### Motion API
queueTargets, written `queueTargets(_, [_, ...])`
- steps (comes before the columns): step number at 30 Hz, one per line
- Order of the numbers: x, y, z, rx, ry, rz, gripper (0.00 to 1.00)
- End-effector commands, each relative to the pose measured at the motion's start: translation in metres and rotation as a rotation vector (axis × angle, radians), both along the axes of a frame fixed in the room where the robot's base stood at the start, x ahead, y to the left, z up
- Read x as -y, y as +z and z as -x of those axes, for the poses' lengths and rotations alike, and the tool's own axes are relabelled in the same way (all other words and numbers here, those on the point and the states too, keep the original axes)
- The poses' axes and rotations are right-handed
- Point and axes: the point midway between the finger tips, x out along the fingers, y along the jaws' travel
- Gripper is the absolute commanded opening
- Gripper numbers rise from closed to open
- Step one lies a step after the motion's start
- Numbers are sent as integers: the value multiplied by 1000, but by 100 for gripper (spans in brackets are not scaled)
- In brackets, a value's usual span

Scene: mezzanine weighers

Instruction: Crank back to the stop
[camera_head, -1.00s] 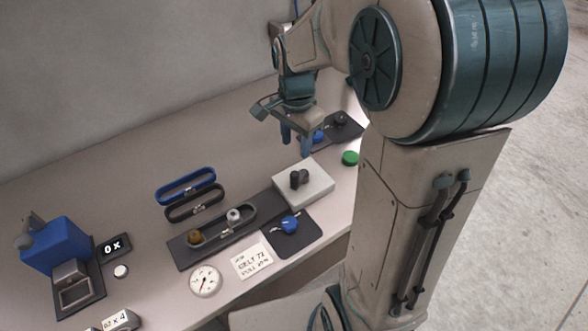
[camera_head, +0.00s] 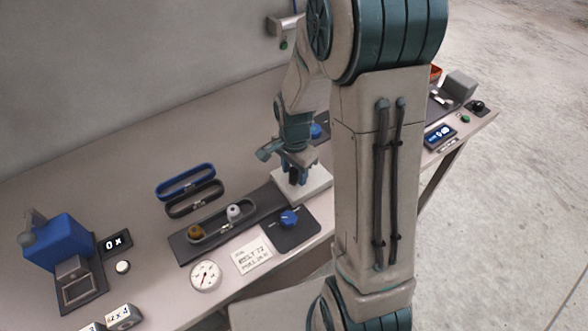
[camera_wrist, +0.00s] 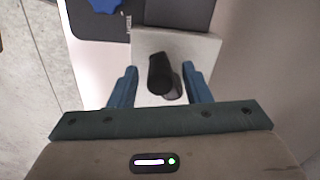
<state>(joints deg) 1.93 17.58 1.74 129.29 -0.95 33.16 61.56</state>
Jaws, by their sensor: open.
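The crank is a black upright handle (camera_wrist: 160,78) on a white block (camera_head: 312,188). In the wrist view the white block (camera_wrist: 203,50) lies below my gripper (camera_wrist: 160,88). My gripper is open, with one blue finger on each side of the black handle and gaps showing between. In the head view my gripper (camera_head: 297,172) is over the block and hides most of the handle. A dark base plate (camera_head: 192,250) beside the block carries a belt loop around a brass pulley (camera_head: 195,234) and a grey pulley (camera_head: 234,212).
A blue knob (camera_head: 289,217) sits on a dark pad just in front of the block. A gauge (camera_head: 205,276) and a paper card (camera_head: 253,260) lie near the front edge. A blue loop (camera_head: 185,181) and a blue machine (camera_head: 60,243) are to the left.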

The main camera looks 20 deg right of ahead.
Motion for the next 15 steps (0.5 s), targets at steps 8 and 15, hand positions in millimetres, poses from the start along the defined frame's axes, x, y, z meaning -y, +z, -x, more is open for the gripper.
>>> queueTargets(8, [0,0,0,0,0,0,0])
queueTargets(15, [1,0,0,1,20,0,0])
